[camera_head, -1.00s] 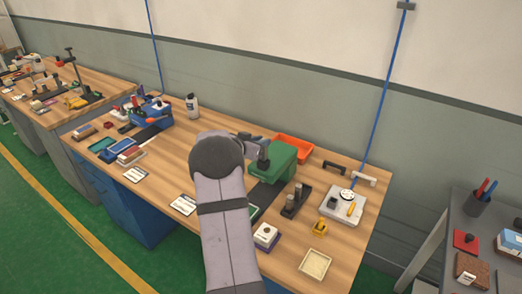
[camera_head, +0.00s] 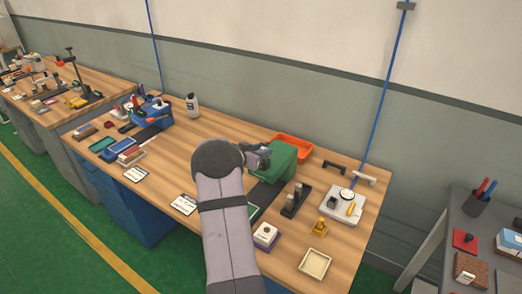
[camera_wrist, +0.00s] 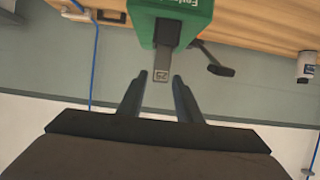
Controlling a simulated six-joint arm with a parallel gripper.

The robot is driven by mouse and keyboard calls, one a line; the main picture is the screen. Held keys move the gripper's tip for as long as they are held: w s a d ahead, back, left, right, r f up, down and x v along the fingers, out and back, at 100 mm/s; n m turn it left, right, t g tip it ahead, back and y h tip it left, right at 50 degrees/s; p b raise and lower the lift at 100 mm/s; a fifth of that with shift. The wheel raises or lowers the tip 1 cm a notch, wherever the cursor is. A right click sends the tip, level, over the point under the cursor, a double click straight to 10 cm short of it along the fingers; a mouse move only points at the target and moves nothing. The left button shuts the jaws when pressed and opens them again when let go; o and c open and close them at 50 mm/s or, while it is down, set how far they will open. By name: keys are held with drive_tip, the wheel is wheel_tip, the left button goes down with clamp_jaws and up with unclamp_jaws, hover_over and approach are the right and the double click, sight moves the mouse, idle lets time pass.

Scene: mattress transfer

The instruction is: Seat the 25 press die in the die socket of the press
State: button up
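The green press (camera_head: 278,163) stands on the bench at the middle right, partly hidden behind my arm. In the wrist view, which appears upside down, its green body (camera_wrist: 190,22) is at the top, with a black lever at its right. The 25 press die (camera_wrist: 161,73) is a grey block marked 25. It is at the end of a grey bar coming out of the press's dark slot; I cannot tell how deeply it is seated. My gripper (camera_wrist: 160,77) is open, its fingertips on either side of the die with small gaps showing. In the head view my gripper (camera_head: 262,156) is beside the press.
An orange tray (camera_head: 293,148) lies behind the press. A dark holder (camera_head: 296,199) with grey blocks, a yellow item (camera_head: 319,227), a white-topped unit (camera_head: 343,206) and a cream tray (camera_head: 315,264) stand to the right.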

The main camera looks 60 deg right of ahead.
idle(0.3)
drive_tip(key=shift+r, duration=0.25)
drive_tip(key=shift+a+r, duration=0.15)
drive_tip(key=shift+a, duration=0.5)
drive_tip(key=b+v, duration=0.3)
drive_tip(key=v, duration=0.7)
drive_tip(key=shift+a, duration=0.35)
drive_tip(key=shift+r, duration=0.1)
